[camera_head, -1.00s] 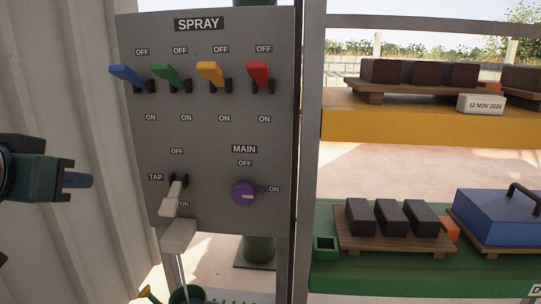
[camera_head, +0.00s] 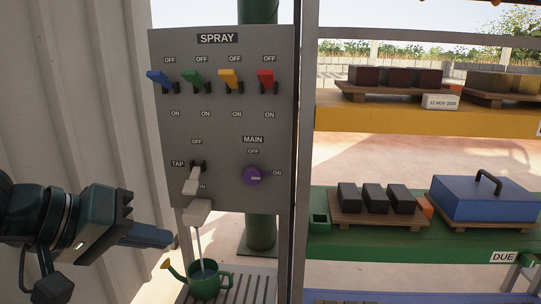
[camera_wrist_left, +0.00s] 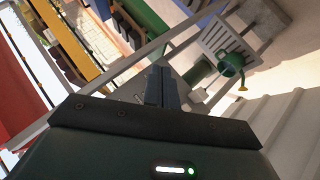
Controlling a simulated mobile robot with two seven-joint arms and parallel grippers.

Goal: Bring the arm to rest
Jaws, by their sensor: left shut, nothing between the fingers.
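My left gripper (camera_head: 172,240) is in the lower left of the head view, left of the panel and below the tap lever. Its fingers are together and empty, and it touches nothing that I can see. In the left wrist view its shut fingers (camera_wrist_left: 161,88) point into the scene. The grey spray panel (camera_head: 222,130) carries blue, green, yellow and red levers, all up toward OFF. The white tap lever (camera_head: 192,180) is down toward ON. The purple main knob (camera_head: 252,176) has its pointer toward ON. My right gripper is not in view.
Water runs from the white spout (camera_head: 197,212) into a green watering can (camera_head: 204,280) on a slatted stand. A green shelf (camera_head: 360,238) at the right holds dark blocks on a board (camera_head: 378,219) and a blue lidded box (camera_head: 482,198). A corrugated wall (camera_head: 80,100) stands left.

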